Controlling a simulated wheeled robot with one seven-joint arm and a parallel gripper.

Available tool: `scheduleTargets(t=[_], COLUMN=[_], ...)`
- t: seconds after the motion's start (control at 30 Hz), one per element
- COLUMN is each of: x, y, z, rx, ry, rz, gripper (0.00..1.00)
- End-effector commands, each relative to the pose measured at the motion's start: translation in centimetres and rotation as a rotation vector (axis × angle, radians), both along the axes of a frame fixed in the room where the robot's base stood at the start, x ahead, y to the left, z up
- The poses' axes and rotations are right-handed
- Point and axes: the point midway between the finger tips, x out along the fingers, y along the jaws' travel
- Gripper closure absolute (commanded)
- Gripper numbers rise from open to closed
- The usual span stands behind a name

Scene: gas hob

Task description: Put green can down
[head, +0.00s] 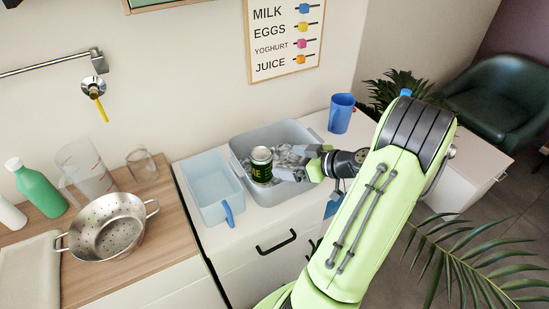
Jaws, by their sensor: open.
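The green can (262,164) has a dark green body with yellow lettering and a metal top. It stands upright in or over the grey bin (240,146) on the white cabinet. My gripper (287,164) is open, at the can's right side, with its fingers pointing left toward it. The far finger partly overlaps the bin's contents. Whether the fingers touch the can, and what is under its base, cannot be told.
A pale blue tub (207,203) with a blue handle stands left of the bin. A blue mug (341,113) stands at the bin's right. A steel colander (108,226), green bottle (38,188) and measuring jug (88,170) stand on the wooden counter. Palm leaves spread at right.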

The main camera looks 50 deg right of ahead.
Motion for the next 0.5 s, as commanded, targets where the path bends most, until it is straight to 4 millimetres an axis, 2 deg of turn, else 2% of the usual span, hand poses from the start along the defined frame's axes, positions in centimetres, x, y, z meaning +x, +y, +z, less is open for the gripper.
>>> scheduleTargets(t=[0.13, 0.2, 0.27, 0.37, 0.4, 0.5], x=[-1.8, -1.9, -1.1, 1.0, 1.7, 2.0], y=[-0.4, 0.0, 1.2, 5.9, 8.3, 14.4], z=[1.0, 1.2, 1.6, 2.6, 3.1, 4.5], rx=[0.000, -0.001, 0.001, 0.005, 0.000, -0.030], ry=[0.000, 0.009, 0.045, 0.179, 0.252, 0.431], rz=[-0.001, 0.012, 0.043, 0.131, 0.164, 0.203], gripper=[0.04, 0.04, 0.04, 0.04, 0.04, 0.04])
